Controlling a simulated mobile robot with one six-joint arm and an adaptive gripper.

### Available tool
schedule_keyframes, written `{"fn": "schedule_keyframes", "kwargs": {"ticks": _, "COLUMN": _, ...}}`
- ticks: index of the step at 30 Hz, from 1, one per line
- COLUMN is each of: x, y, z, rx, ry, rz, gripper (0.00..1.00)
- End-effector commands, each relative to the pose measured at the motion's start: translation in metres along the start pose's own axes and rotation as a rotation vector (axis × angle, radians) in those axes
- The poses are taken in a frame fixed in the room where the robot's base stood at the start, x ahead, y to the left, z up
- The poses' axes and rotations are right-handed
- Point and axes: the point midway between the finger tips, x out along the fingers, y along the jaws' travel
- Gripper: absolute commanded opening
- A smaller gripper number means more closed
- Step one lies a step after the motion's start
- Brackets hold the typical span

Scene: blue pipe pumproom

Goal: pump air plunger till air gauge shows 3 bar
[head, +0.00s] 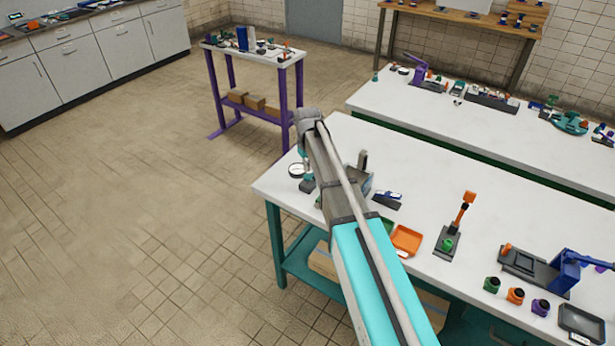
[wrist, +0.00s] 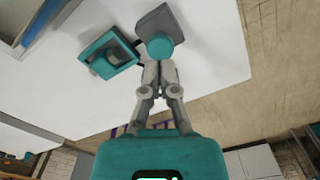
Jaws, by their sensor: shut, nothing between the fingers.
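In the wrist view my gripper (wrist: 159,66) is shut, with its fingertips right at a teal round knob (wrist: 160,47). The knob stands before a dark grey block (wrist: 157,17); I take it as the air plunger, but cannot be sure. Whether the fingertips touch it I cannot tell. A teal square-framed part (wrist: 110,54) sits left of it. In the head view a white round gauge (head: 296,170) stands at the near table's left corner; its reading is too small to make out. My arm hides the gripper and most of the plunger there.
The white table (head: 450,182) also holds an orange tray (head: 406,239), an orange lever on a grey base (head: 448,241) and a blue-handled device (head: 545,268). A purple-legged table (head: 254,58) stands behind. The floor on the left is clear.

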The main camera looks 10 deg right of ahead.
Motion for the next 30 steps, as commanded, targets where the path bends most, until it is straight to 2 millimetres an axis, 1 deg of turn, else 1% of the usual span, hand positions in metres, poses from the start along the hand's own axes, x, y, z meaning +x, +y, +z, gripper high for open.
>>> {"fn": "schedule_keyframes", "kwargs": {"ticks": 30, "x": 0.025, "y": 0.0, "z": 0.0, "rx": 0.0, "ry": 0.0, "rz": 0.0, "gripper": 0.0}}
